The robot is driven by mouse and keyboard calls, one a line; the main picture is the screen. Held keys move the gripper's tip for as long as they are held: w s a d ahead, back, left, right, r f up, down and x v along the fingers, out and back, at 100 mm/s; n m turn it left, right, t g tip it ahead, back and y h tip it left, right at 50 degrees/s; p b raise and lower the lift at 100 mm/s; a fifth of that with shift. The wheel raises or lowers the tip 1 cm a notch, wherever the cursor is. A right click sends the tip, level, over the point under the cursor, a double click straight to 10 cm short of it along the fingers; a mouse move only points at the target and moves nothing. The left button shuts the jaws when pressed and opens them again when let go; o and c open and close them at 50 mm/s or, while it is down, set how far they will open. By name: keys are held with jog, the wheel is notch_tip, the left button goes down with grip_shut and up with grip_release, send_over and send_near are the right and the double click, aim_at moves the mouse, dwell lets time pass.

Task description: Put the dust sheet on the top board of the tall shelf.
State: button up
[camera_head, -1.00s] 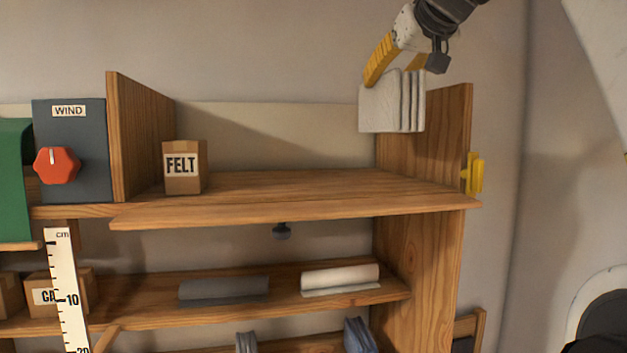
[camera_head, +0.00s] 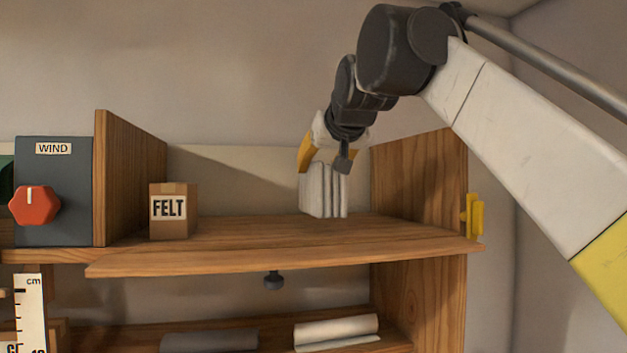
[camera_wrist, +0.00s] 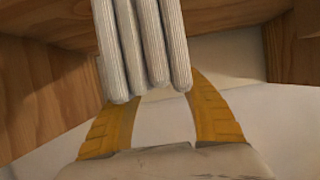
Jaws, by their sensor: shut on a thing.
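The dust sheet (camera_head: 323,190) is a pale grey folded cloth with several upright layers. My gripper (camera_head: 333,158) has yellow fingers and is shut on its upper part. The sheet hangs at the top board (camera_head: 270,238) of the tall wooden shelf, right of its middle. Its lower edge is close to the board's surface; I cannot tell whether it touches. In the wrist view the sheet's rounded folds (camera_wrist: 145,50) show between my yellow fingers (camera_wrist: 165,110), with wood around them.
A small box marked FELT (camera_head: 173,212) stands on the top board at left. Upright side panels bound the board at left (camera_head: 128,180) and right (camera_head: 420,185). A yellow clip (camera_head: 473,216) is on the right panel. Rolls (camera_head: 336,330) lie on the board below.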

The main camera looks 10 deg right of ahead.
aim_at(320, 188)
jog(key=shift+f, duration=1.4)
jog(key=shift+f, duration=0.15)
jog(key=o, duration=1.4)
jog(key=shift+r, duration=0.2)
jog(key=b+v, duration=0.1)
jog(key=v, duration=1.1)
jog(key=shift+s+b, duration=0.1)
jog(key=shift+b, duration=0.3)
